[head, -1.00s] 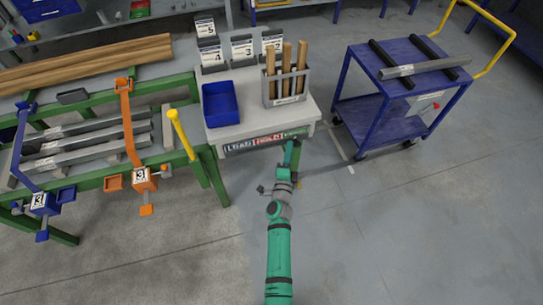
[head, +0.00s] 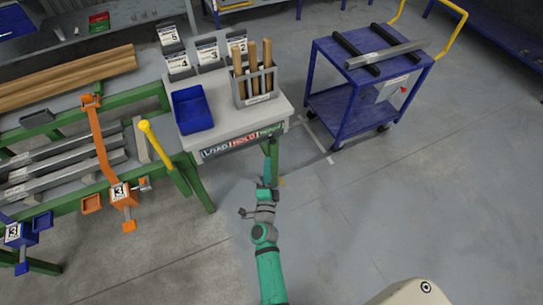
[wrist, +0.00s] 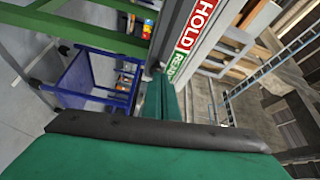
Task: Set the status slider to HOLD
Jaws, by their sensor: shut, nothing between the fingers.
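The status strip (head: 240,143) runs along the front edge of the pale table, with LOAD at left, a red HOLD in the middle and a green READY at right. In the wrist view the red HOLD label (wrist: 197,25) and the green READY label (wrist: 179,67) show close by. My gripper (head: 269,147) is shut and empty, its tips at the READY end of the strip; its green fingers also show in the wrist view (wrist: 168,95). I cannot make out the slider's knob; the fingers may hide it. Whether they touch the strip is unclear.
The table carries a blue bin (head: 193,109), a grey holder (head: 252,88) with wooden handles, and numbered cards (head: 207,53). A green bench (head: 165,163) with clamps and metal bars stands left. A blue cart (head: 340,101) stands right. The floor between is clear.

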